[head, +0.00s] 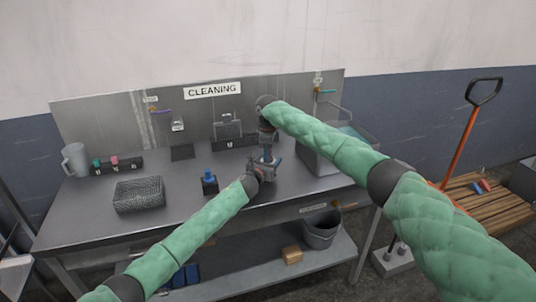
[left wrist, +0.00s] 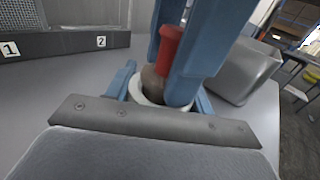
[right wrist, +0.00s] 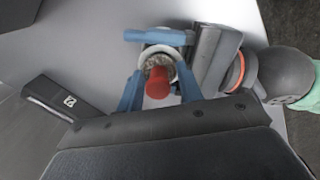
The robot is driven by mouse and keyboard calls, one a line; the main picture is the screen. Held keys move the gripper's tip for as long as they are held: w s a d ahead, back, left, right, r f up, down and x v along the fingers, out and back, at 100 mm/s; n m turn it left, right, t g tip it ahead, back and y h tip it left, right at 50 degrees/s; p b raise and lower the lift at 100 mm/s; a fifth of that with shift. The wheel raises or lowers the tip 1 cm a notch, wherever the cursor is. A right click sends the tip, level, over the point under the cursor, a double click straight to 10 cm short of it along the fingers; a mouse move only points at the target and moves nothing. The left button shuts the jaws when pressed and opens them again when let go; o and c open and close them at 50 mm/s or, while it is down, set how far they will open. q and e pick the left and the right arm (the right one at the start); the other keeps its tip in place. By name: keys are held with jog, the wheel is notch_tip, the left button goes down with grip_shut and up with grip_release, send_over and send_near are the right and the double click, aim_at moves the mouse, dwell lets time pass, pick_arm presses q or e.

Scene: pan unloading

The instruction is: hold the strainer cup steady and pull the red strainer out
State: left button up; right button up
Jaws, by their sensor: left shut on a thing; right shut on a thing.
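The white strainer cup (left wrist: 136,92) stands low between the blue fingers of my left gripper (left wrist: 163,98), which is shut on it. The red strainer (left wrist: 168,45) rises from the cup, with a grey-brown rounded part at the cup's mouth. The strainer (right wrist: 158,83) also shows in the right wrist view, between the blue fingers of my right gripper (right wrist: 160,88), which is shut on it from above. The cup's pale rim (right wrist: 146,52) shows behind it. In the head view both grippers meet at the table's middle right, and they hide the cup and strainer.
A wire basket (head: 139,195) and a blue-topped item (head: 209,182) are left of my grippers. A grey bin (head: 325,160) stands close on the right, and a numbered rack (head: 234,143) lies behind. The front left of the table (head: 85,225) is clear.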

jog(key=shift+r, duration=0.55)
jog(key=shift+r, duration=2.75)
pick_arm(q)
jog(key=o, duration=1.1)
jog(key=shift+o, duration=0.2)
